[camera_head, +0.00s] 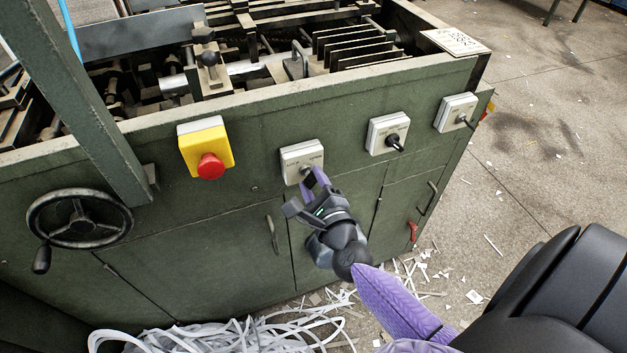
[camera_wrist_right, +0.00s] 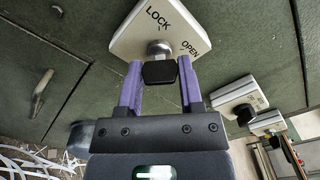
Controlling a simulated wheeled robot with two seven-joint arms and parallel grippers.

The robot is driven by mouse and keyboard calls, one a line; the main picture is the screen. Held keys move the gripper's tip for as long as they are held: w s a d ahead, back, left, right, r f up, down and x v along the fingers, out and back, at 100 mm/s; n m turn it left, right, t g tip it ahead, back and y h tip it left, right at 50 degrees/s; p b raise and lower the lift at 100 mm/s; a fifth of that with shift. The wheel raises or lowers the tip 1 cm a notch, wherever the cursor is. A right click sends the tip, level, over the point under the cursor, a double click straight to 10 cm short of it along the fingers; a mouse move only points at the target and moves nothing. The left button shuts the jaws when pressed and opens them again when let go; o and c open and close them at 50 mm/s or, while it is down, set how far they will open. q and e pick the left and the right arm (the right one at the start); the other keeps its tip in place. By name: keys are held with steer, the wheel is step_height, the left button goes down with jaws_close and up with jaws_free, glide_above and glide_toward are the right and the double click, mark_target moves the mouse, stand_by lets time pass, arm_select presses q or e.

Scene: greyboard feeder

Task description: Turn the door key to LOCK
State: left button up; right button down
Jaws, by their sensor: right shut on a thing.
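The door key (camera_wrist_right: 160,73) has a black head and a metal collar. It sits in a white switch plate (camera_wrist_right: 135,45) marked LOCK and OPEN, on the green machine front. In the head view the same plate (camera_head: 303,156) is the leftmost of three similar white plates. My right gripper (camera_wrist_right: 160,85) has its purple fingers on either side of the key head, shut on it. In the head view my right gripper (camera_head: 311,177) reaches up to the plate and hides most of the key. I cannot tell which mark the key points to. My left gripper is not in view.
A red emergency button (camera_head: 210,167) on a yellow box is left of the plate. Two black-knobbed switches (camera_head: 393,140) (camera_head: 464,119) are to the right. A handwheel (camera_head: 78,219) sticks out at left. Paper strips (camera_head: 230,337) lie on the floor below.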

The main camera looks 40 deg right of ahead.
steer(key=n+p, duration=0.1)
steer(key=n, duration=0.3)
steer(key=shift+r+p, duration=0.1)
steer(key=shift+p, duration=0.25)
steer(key=n+p, duration=0.2)
steer(key=n, duration=0.3)
steer(key=shift+n, duration=0.4)
steer(key=n+p, duration=0.1)
steer(key=n, duration=0.1)
steer(key=shift+n, duration=0.3)
steer(key=n+p, duration=0.1)
steer(key=n, duration=0.1)
steer(key=shift+n, duration=0.4)
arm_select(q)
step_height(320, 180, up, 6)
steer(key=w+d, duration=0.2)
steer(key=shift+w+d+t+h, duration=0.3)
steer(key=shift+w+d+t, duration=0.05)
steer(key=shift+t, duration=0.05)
arm_select(e)
steer(key=shift+n, duration=0.6)
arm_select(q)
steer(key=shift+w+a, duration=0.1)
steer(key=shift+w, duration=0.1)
arm_select(e)
steer(key=shift+n, duration=0.3)
